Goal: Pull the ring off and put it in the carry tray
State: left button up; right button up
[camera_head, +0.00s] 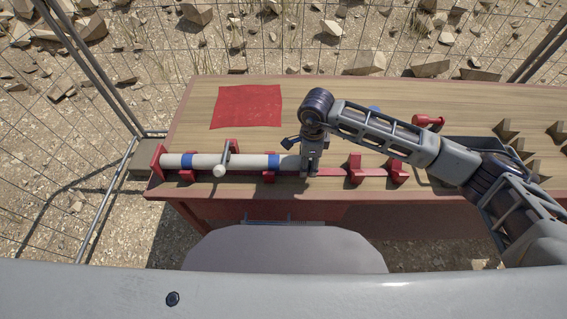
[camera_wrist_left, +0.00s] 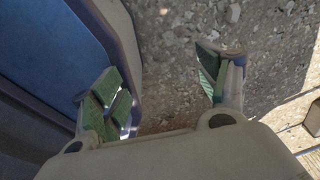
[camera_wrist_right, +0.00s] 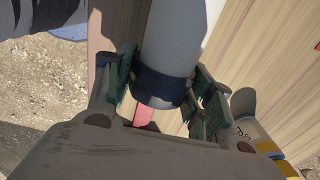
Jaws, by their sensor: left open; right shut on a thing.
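A pale grey tube (camera_head: 205,161) with blue bands lies level in red supports along the table's front edge. In the right wrist view, a dark blue ring (camera_wrist_right: 160,88) sits around the end of the tube (camera_wrist_right: 175,35). My right gripper (camera_head: 310,170) is at the tube's right end, and its green-padded fingers (camera_wrist_right: 165,92) are shut on the ring from both sides. My left gripper (camera_wrist_left: 165,95) is open and empty over gravel, away from the table. A grey tray-like edge (camera_head: 480,141) shows at the right, partly hidden behind my right arm; its inside is mostly hidden.
A red cloth (camera_head: 247,106) lies flat at the table's back left. A red object (camera_head: 428,121) lies behind my right arm, and several brown wedge shapes (camera_head: 510,130) stand at the right. Bare wood (camera_head: 330,90) is clear at the back middle. Wire fencing stands behind.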

jog(key=shift+d, duration=0.15)
pick_arm(q)
jog(key=shift+w, duration=0.1)
pick_arm(e)
jog(key=shift+d, duration=0.2)
jog(key=shift+d, duration=0.3)
pick_arm(q)
jog(key=shift+s+f, duration=0.15)
jog(key=shift+s, duration=0.5)
pick_arm(e)
jog(key=shift+d, duration=0.2)
jog(key=shift+d, duration=0.25)
jog(key=shift+r, duration=0.15)
jog(key=shift+r, duration=0.8)
jog(key=shift+r+p, duration=0.7)
jog(key=shift+r, duration=0.5)
pick_arm(q)
jog(key=shift+w+r+p, duration=0.1)
jog(key=shift+r+p, duration=0.5)
jog(key=shift+r, duration=0.85)
pick_arm(e)
jog(key=shift+r, duration=1.65)
